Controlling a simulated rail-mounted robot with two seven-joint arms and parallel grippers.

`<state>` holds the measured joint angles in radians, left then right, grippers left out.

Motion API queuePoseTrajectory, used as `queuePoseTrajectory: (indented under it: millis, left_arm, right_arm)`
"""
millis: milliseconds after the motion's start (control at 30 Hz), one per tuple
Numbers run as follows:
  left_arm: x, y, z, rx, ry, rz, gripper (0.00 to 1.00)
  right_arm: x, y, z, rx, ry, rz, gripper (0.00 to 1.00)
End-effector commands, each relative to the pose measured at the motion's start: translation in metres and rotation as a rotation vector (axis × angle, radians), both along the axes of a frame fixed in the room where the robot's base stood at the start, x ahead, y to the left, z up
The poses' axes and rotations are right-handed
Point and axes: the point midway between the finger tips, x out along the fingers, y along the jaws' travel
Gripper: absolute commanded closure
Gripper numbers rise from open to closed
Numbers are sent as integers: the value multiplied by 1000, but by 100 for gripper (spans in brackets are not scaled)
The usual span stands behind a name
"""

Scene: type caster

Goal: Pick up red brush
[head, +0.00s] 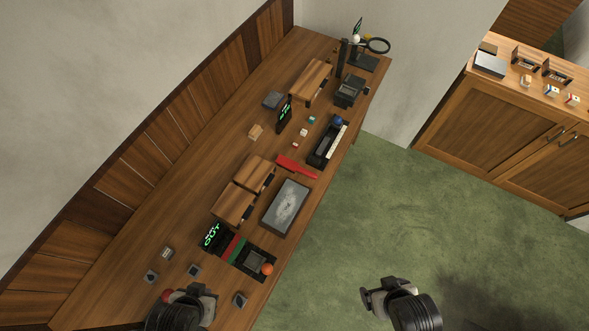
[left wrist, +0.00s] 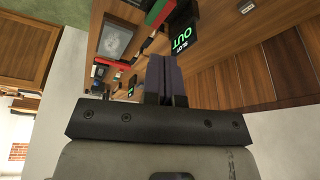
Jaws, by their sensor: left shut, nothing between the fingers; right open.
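The red brush (head: 297,167) lies flat on the long wooden bench (head: 130,237), about mid-length, near the edge facing the green floor. My left gripper (head: 189,292) is over the near end of the bench, well away from the brush. In the left wrist view its two fingers (left wrist: 165,78) are together with nothing between them. A small red patch (left wrist: 126,62) there may be the brush, too small to be sure. My right gripper (head: 381,295) is open and empty above the green floor, off the bench.
Beside the brush are a grey slab tray (head: 287,207), wooden boxes (head: 233,204) and a black tray (head: 328,143). An "OUT" display (head: 213,237) and an orange ball (head: 267,269) lie nearer. A red knob (head: 168,295) shows beside my left gripper. A cabinet (head: 500,105) stands right.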

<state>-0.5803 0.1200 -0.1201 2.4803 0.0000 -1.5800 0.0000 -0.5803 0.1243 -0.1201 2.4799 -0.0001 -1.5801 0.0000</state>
Motion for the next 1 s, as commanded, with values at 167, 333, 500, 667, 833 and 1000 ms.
queuePoseTrajectory:
  millis: [167,333,500,667,833,1000]
  left_arm:
    - [0,0,0,0,0,0,100]
    - [0,0,0,0,0,0,100]
    - [0,0,0,0,0,0,85]
    - [0,0,0,0,0,0,69]
    - [0,0,0,0,0,0,53]
    - [0,0,0,0,0,0,37]
  right_arm:
    - [0,1,0,4,0,-3,11]
    - [0,2,0,8,-1,-5,11]
    - [0,3,0,8,-1,-6,11]
    - [0,2,0,8,-1,-6,11]
    - [0,2,0,7,-1,-4,11]
    - [0,0,0,0,-1,0,11]
